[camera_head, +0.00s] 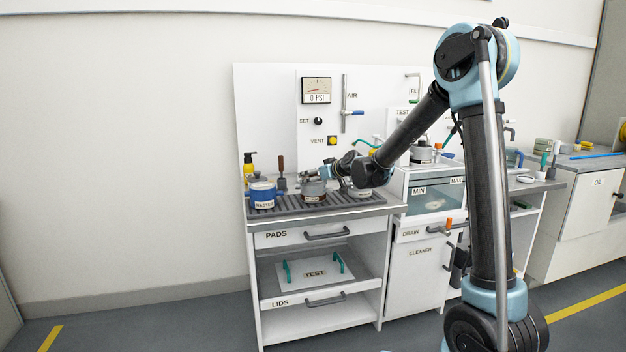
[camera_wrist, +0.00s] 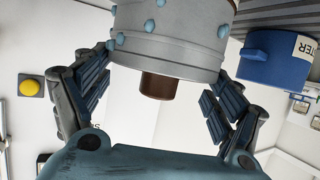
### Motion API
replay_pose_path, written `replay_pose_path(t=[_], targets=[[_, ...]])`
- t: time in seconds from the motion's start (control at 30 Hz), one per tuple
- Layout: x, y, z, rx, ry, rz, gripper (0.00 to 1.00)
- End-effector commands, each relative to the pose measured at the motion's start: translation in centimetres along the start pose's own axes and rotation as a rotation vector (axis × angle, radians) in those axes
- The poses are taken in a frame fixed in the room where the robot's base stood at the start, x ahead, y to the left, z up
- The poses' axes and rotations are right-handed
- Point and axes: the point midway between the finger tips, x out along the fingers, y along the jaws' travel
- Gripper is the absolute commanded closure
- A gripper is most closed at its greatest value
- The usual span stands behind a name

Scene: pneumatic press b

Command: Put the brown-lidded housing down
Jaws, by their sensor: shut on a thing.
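The housing (camera_head: 314,191) is a grey round pot at the left end of my arm, over the dark ribbed mat on the bench. In the wrist view the grey housing (camera_wrist: 170,38) shows blue bolts round its side and a brown knob (camera_wrist: 158,86). My gripper (camera_wrist: 168,80) is shut on it, with a finger pad on each side; my gripper (camera_head: 314,176) is small in the head view. I cannot tell whether the housing's base touches the mat.
A blue MASTER pot (camera_head: 262,195) stands close to the left of the housing. Another pot (camera_head: 361,190) is partly hidden behind my arm on the right. The ribbed mat (camera_head: 340,204) has a bare front strip. A water tank (camera_head: 433,196) stands further right.

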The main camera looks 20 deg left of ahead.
Motion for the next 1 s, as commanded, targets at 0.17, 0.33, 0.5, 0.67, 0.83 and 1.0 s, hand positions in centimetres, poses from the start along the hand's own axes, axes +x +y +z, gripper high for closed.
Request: replay_pose_path(t=[0.17,0.33,0.5,0.67,0.83,1.0], targets=[[0.0,0.0,0.2,-0.001,-0.002,-0.001,0.81],[0.0,-0.1,0.2,-0.001,-0.003,-0.002,0.0],[0.0,-0.1,0.2,-0.001,-0.002,-0.001,0.0],[0.0,-0.1,0.1,-0.001,-0.002,-0.001,0.0],[-0.9,0.0,0.1,0.0,-0.002,-0.001,0.0],[-3.0,-0.1,0.1,0.0,-0.002,-0.001,0.0]])
